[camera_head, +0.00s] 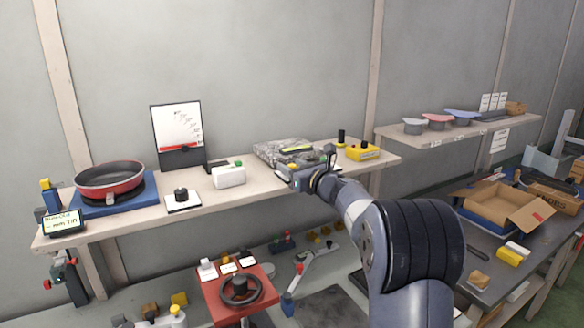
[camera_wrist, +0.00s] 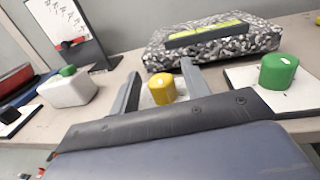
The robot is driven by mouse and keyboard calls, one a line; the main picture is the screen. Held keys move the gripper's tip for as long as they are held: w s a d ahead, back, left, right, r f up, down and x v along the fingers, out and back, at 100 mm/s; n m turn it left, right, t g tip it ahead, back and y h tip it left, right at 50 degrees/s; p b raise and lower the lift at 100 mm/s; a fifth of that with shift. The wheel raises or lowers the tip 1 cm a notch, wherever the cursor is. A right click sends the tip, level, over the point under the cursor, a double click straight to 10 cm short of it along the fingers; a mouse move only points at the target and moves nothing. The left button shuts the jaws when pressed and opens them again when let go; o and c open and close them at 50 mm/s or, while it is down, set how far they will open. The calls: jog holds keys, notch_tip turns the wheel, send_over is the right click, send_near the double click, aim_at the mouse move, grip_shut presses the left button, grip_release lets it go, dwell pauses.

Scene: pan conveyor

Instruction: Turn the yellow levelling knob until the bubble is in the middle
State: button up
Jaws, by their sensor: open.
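In the head view my gripper (camera_head: 303,176) is at the shelf's front edge by the block. A yellow-green level vial (camera_wrist: 207,34) lies on top of the stone block (camera_wrist: 240,42); it also shows in the head view (camera_head: 296,149). The bubble is too small to make out.
A green knob (camera_wrist: 278,71) on a white plate stands close right of my gripper. A white box with a green button (camera_wrist: 67,91) stands to the left. A white display board (camera_head: 177,127) and a red pan (camera_head: 110,181) are farther left on the shelf.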

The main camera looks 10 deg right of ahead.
jog(key=b+v, duration=0.3)
jog(key=v, duration=0.7)
jog(key=shift+s, duration=0.15)
jog(key=p+x, duration=0.3)
jog(key=x, duration=0.7)
jog(key=shift+w+a+p, duration=0.15)
jog(key=shift+w+p, duration=0.2)
jog(key=shift+p, duration=0.05)
jog(key=shift+w+f+b, duration=0.1)
jog(key=shift+w+b, duration=0.05)
jog(key=shift+b, duration=0.2)
jog(key=shift+m+h, duration=0.3)
jog(key=shift+h, duration=0.1)
jog(key=shift+r+y, duration=0.2)
jog(key=shift+y, duration=0.1)
